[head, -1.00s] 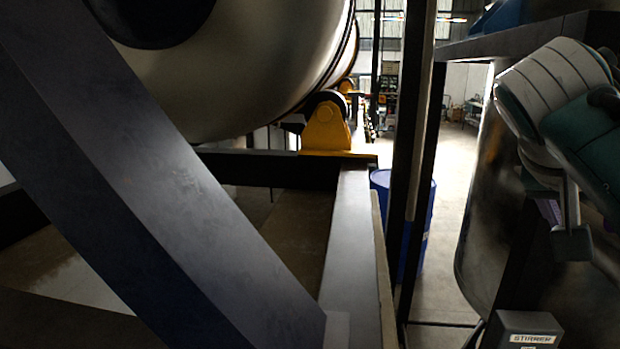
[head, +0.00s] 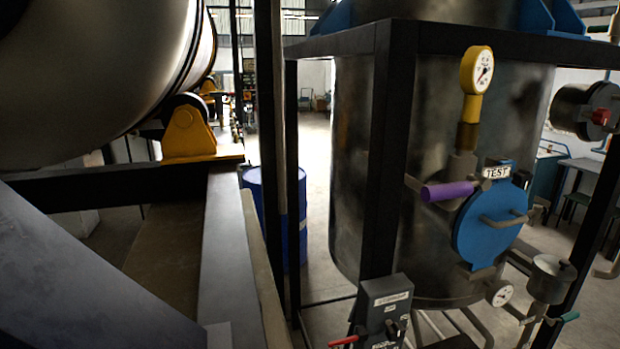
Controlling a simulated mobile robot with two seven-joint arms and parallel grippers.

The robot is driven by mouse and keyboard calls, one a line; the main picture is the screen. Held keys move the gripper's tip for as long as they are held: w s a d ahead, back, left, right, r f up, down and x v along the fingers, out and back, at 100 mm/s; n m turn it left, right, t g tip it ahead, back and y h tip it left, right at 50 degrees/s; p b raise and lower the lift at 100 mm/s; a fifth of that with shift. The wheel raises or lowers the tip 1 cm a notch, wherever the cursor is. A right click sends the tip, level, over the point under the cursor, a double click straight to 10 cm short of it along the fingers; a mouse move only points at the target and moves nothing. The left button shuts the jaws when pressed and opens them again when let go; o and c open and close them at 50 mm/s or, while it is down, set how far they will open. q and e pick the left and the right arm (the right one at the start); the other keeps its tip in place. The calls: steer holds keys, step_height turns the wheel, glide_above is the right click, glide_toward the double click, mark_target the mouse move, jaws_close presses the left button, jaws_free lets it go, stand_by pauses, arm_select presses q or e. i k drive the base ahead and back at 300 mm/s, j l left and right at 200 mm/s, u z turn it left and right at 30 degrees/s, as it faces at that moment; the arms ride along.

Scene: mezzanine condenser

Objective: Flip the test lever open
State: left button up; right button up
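A lever with a purple grip (head: 448,190) sticks out to the left, roughly level, from the pipework on the front of a dark metal tank (head: 345,160). A white plate reading TEST (head: 497,172) sits just right of it. A yellow-rimmed gauge (head: 476,70) stands upright on the pipe above the lever. Nothing touches the purple grip. Neither of my grippers shows in the head view.
A blue round hatch (head: 490,225) with a bar handle is right of the lever. A dark frame post (head: 385,150) stands left of it. A grey switch box (head: 385,305) with a red-handled lever is below. A blue drum (head: 255,190) stands on the floor at left.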

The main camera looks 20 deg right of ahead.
mark_target(444, 191)
steer(key=z, duration=1.4)
